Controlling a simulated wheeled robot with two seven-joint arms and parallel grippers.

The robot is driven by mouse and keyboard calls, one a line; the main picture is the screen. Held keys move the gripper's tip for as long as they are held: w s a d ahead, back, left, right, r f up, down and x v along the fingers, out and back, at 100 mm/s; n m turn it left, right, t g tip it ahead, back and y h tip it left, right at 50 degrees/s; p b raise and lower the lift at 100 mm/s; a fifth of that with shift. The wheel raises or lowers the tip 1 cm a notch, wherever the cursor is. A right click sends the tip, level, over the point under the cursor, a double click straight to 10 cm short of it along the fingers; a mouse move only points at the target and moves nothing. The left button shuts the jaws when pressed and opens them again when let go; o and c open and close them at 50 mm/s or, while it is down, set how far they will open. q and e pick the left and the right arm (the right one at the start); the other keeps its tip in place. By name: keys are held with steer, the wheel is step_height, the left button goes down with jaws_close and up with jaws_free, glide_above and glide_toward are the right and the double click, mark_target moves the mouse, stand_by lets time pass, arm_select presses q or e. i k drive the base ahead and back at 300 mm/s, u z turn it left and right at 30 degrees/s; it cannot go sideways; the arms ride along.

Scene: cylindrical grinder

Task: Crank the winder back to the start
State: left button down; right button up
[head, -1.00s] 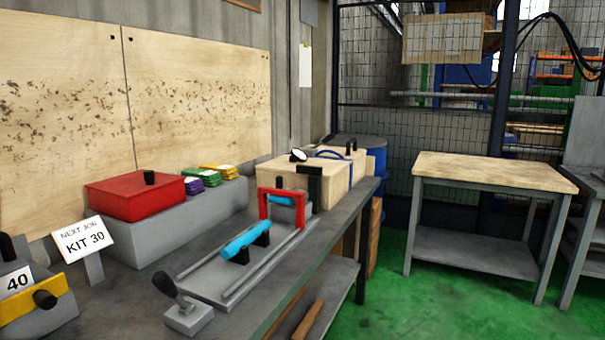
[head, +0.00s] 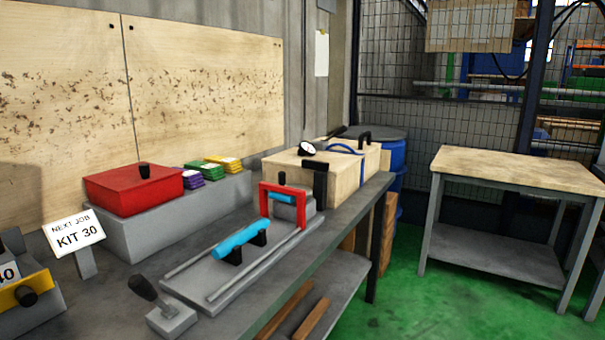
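A grinder-like fixture (head: 195,279) with two long rails lies on the grey workbench in the middle of the head view. A cyan cylinder (head: 240,240) rests on two black supports on it. A red frame (head: 264,200) with a black knob stands at its far end. At the near end is a grey block (head: 172,321) with a black-handled lever (head: 143,289) tilted up to the left. Nothing is clearly recognisable as the winder; this lever may be its crank. Neither of my grippers is in view.
A red box (head: 130,190) sits on a grey block, with purple, green and yellow packs (head: 210,169) beside it. A "KIT 30" sign (head: 74,233) stands at left. Wooden boxes (head: 310,172) are at the bench's far end. A separate table (head: 520,170) stands right, with green floor between.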

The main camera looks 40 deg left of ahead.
mark_target(282, 175)
steer(key=i, duration=2.55)
steer(key=u, duration=3.7)
